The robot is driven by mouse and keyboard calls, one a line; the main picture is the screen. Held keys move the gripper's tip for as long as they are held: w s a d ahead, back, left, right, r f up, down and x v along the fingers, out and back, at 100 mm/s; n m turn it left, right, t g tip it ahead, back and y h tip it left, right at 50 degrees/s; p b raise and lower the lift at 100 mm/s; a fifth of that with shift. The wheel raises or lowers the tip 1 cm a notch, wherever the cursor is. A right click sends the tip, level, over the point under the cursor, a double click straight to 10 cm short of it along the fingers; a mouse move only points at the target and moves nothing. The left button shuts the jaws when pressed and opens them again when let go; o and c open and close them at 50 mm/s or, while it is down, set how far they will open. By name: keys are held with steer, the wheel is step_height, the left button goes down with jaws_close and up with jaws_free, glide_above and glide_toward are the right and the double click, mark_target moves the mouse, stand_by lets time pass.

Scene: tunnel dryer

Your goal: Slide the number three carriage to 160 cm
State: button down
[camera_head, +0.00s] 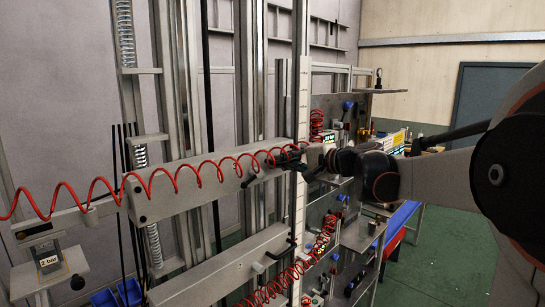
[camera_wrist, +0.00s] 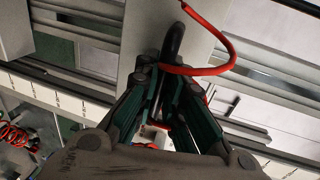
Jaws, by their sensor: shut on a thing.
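A grey beam-like carriage (camera_head: 190,185) lies across the vertical rails, a red coiled hose along its top. A second grey carriage (camera_head: 225,268) is below it. I cannot read a number on either. My gripper (camera_head: 294,160) is at the right end of the upper carriage. In the wrist view, my gripper (camera_wrist: 163,85) is shut on a dark curved handle (camera_wrist: 173,42) that stands out from a pale carriage face (camera_wrist: 150,25). The fingers hide its lower part. A white upright scale (camera_head: 303,110) runs just beside my gripper; its marks are too small to read.
A red hose (camera_wrist: 205,70) loops close over my fingers in the wrist view. A plate labelled 2 bar (camera_head: 47,262) hangs at the lower left. Shelves with red coils and fittings (camera_head: 355,235) stand behind the scale. Green floor (camera_head: 445,265) is clear at the right.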

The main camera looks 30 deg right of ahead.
steer(key=shift+s+f, duration=0.15)
steer(key=shift+f, duration=0.2)
steer(key=c, duration=1.7)
jaws_free()
steer(key=shift+r, duration=0.15)
step_height(320, 180, up, 10)
steer(key=shift+f, duration=0.1)
